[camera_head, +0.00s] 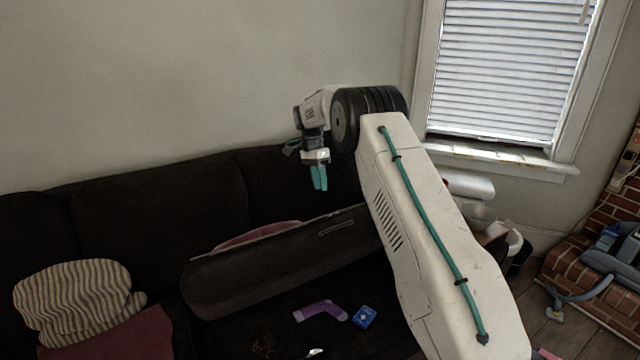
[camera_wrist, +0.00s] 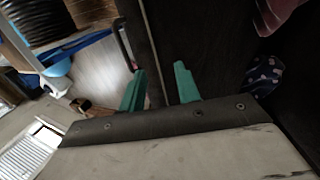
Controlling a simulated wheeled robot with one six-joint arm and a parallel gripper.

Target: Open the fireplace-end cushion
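The dark sofa cushion (camera_head: 280,265) lies slanted across the seat, with a long face towards the head camera. A strap handle (camera_head: 337,228) is near its right end, which passes behind my arm. My gripper (camera_head: 319,187) hangs above and behind the cushion's right part, fingers pointing down, apart from it in the head view. In the wrist view the two teal fingers of my gripper (camera_wrist: 159,68) are spread with nothing held. A dark panel edge and a thin dark handle (camera_wrist: 124,45) show beyond them; whether these are the same cushion is unclear.
A purple item (camera_head: 320,311) and a blue box (camera_head: 364,316) lie on the dark surface before the cushion. A striped pillow (camera_head: 75,300) is at the left. Pink cloth (camera_head: 255,236) shows behind the cushion. The brick hearth (camera_head: 595,285) and window (camera_head: 505,75) are right.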

